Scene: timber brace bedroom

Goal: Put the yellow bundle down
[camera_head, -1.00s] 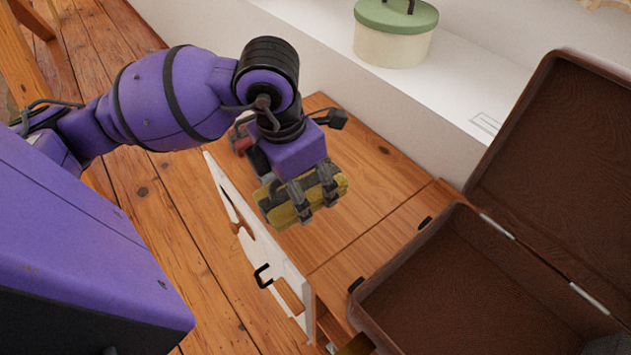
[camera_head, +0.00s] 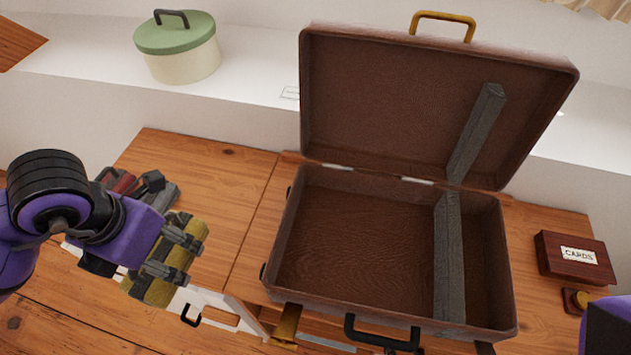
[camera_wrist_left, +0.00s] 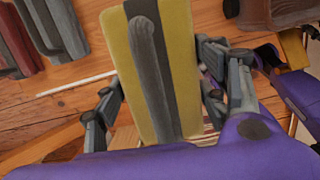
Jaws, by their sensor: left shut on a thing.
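The yellow bundle (camera_head: 187,240) is a yellow block with a dark grey band. My left gripper (camera_head: 172,258) is shut on it at the left of the head view, above the front left part of the wooden table (camera_head: 222,185). In the left wrist view the bundle (camera_wrist_left: 117,62) sits between the two fingers, its dark band running lengthwise. My right gripper is not in view; only a purple part of mine shows at the lower right edge.
An open, empty-looking brown suitcase (camera_head: 350,225) with a grey strap (camera_head: 448,250) stands on the table. Red and grey bundles (camera_head: 120,182) lie at the table's left. A card box (camera_head: 575,258) is at right. A green-lidded tin (camera_head: 180,50) stands on the ledge behind.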

